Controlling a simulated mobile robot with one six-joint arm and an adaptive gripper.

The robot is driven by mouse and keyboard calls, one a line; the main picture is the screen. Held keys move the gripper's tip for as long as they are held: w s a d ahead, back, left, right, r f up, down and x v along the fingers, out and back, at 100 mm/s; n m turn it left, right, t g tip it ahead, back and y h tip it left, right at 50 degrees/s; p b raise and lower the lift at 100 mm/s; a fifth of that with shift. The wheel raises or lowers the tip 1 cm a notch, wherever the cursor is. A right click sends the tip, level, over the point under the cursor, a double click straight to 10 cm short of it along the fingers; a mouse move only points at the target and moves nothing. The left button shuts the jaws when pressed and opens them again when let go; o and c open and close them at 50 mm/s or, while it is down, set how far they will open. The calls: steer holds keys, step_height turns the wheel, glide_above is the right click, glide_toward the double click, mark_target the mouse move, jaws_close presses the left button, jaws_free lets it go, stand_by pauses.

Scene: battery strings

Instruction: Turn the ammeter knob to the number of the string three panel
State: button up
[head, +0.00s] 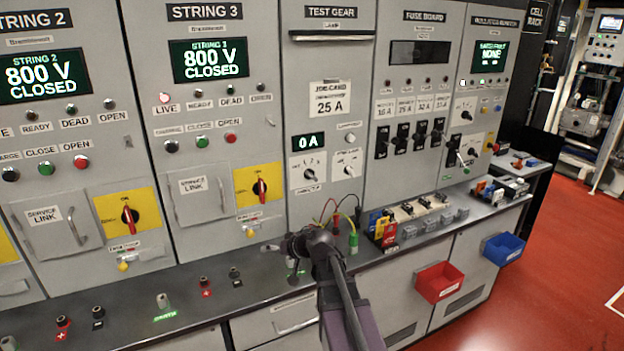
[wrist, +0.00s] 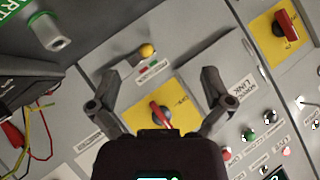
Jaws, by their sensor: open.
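The green display (head: 309,140) above reads 0 A. The STRING 3 panel (head: 204,12) has a screen (head: 210,60) reading 800 V CLOSED. My gripper (head: 281,247) is open and empty, in front of the cabinets below these dials. In the wrist view my gripper (wrist: 158,92) frames a red rotary handle (wrist: 161,116) on a yellow plate, apparently string 3's.
A job card (head: 329,97) reads 25 A. Test leads (head: 335,206) run near the bench behind my arm. The grey bench (head: 150,290) carries terminals. Red (head: 439,282) and blue (head: 504,249) bins hang at the right front. The red floor is open at right.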

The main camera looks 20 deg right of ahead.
steer(key=w+d+r+m+t+h, duration=0.1)
steer(key=w+d+r+m+t, duration=0.15)
steer(key=d, duration=0.25)
steer(key=w+d+r+m+t, duration=0.1)
steer(key=w+d+r+t, duration=0.2)
steer(key=d+r, duration=0.15)
steer(key=m+t+h, duration=0.3)
steer(key=m+h, duration=0.1)
steer(key=h, duration=0.1)
glide_toward(311, 176)
steer(key=s+f, duration=0.1)
steer(key=s, duration=0.2)
steer(key=shift+d, duration=0.35)
steer(key=shift+w, duration=0.1)
steer(key=w, duration=1.3)
steer(key=shift+w+a, duration=0.3)
steer(key=shift+w, duration=0.05)
steer(key=c, duration=1)
